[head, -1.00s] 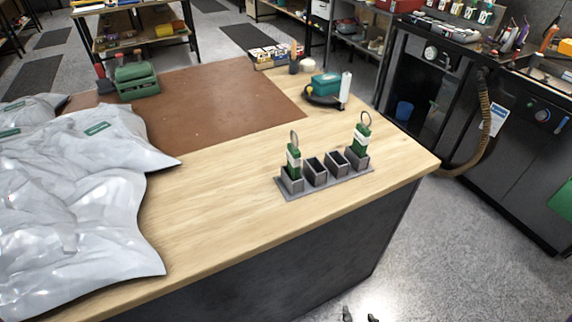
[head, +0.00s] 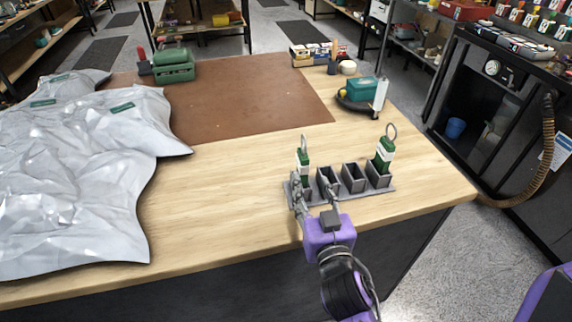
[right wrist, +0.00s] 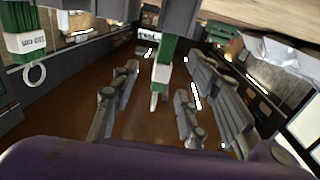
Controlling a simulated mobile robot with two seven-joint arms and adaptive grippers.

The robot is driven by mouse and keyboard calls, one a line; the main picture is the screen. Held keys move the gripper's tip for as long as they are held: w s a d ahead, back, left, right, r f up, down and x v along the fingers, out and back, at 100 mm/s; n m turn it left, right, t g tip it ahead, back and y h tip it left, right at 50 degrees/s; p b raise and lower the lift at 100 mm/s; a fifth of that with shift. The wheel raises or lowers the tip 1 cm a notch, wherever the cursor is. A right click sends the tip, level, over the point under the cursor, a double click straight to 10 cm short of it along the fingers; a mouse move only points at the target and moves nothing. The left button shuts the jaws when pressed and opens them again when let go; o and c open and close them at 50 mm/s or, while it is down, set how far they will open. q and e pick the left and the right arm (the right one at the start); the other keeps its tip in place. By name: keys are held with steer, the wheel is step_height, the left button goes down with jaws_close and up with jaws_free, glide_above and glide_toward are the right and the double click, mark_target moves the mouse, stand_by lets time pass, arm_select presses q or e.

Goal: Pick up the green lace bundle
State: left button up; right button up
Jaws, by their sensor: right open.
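A green and white lace bundle (head: 304,160) with a ring on top stands upright in the left end slot of a grey rack (head: 353,183). A second green and white bundle (head: 384,155) stands in the right end slot; the two middle slots look empty. My right gripper (head: 313,190) is open at the rack's left end, close to the left bundle. In the right wrist view one bundle (right wrist: 162,68) shows between the spread fingers (right wrist: 160,88), and another bundle (right wrist: 27,42) shows at the upper left. I cannot tell whether the fingers touch the bundle. My left gripper is out of view.
Crumpled silvery bags (head: 75,180) cover the table's left side. A brown mat (head: 235,100), a green box-like tool (head: 174,65) and a teal item on a dark stand (head: 362,91) lie farther back. Bare wood (head: 220,210) lies left of the rack.

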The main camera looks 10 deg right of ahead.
mark_target(305, 172)
steer(key=shift+w+a+r, duration=0.1)
steer(key=shift+w+r, duration=0.2)
steer(key=shift+w, duration=0.2)
steer(key=shift+w+a+r, duration=0.1)
steer(key=shift+w+r, duration=0.05)
steer(key=shift+r, duration=0.2)
steer(key=shift+w+r, duration=0.2)
steer(key=shift+w+f+p, duration=0.1)
steer(key=shift+w+p, duration=0.3)
steer(key=shift+w, duration=0.45)
steer(key=w, duration=0.2)
steer(key=w+p, duration=0.1)
steer(key=shift+w+f, duration=0.2)
steer(key=shift+w, duration=0.15)
steer(key=shift+w+f, duration=0.1)
steer(key=shift+w, duration=0.2)
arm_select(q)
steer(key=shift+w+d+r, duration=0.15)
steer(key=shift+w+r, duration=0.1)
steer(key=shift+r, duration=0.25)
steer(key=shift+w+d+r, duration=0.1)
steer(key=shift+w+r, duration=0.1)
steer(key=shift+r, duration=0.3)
arm_select(e)
steer(key=shift+f, duration=0.1)
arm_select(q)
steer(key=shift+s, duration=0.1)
